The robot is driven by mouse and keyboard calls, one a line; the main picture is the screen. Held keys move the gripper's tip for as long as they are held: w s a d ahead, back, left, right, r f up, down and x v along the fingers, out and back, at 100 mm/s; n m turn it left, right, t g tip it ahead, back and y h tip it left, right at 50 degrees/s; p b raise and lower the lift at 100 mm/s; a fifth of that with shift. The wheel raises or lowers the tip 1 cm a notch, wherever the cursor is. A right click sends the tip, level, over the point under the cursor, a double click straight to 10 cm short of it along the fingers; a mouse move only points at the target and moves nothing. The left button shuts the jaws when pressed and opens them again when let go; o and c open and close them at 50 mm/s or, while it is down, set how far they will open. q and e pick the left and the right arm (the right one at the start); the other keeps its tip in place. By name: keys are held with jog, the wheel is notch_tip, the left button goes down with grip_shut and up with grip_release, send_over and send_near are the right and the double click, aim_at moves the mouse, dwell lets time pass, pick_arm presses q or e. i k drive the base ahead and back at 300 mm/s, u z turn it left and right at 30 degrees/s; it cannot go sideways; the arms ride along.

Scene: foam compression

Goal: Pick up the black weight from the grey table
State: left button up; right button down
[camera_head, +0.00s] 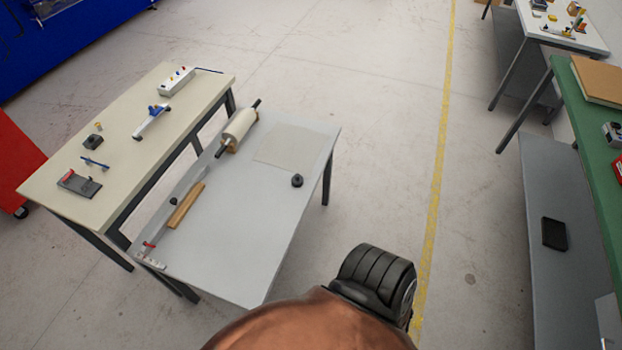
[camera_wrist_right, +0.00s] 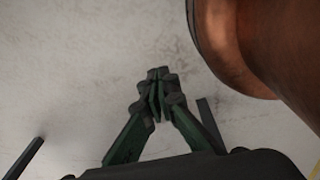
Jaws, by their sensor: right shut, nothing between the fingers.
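The black weight (camera_head: 297,181) is a small dark round piece on the grey table (camera_head: 235,235). It sits near the table's right edge, just in front of a pale flat sheet. My right gripper (camera_wrist_right: 157,78) shows in the right wrist view with its green fingers together, shut and empty, above bare floor. The weight does not show in the right wrist view. Neither gripper shows in the head view, and my left gripper is in no view.
On the grey table lie a roller (camera_head: 239,130), a wooden bar (camera_head: 186,205) and the pale sheet (camera_head: 287,148). A cream table (camera_head: 150,100) with small tools adjoins it on the left. A green bench (camera_head: 590,100) stands at the right. Open floor lies between.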

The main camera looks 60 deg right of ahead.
aim_at(297, 180)
jog(key=z, duration=1.9)
jog(key=k, duration=0.5)
jog(key=z, duration=1.25)
jog(key=i, duration=2)
jog(key=u, duration=2.75)
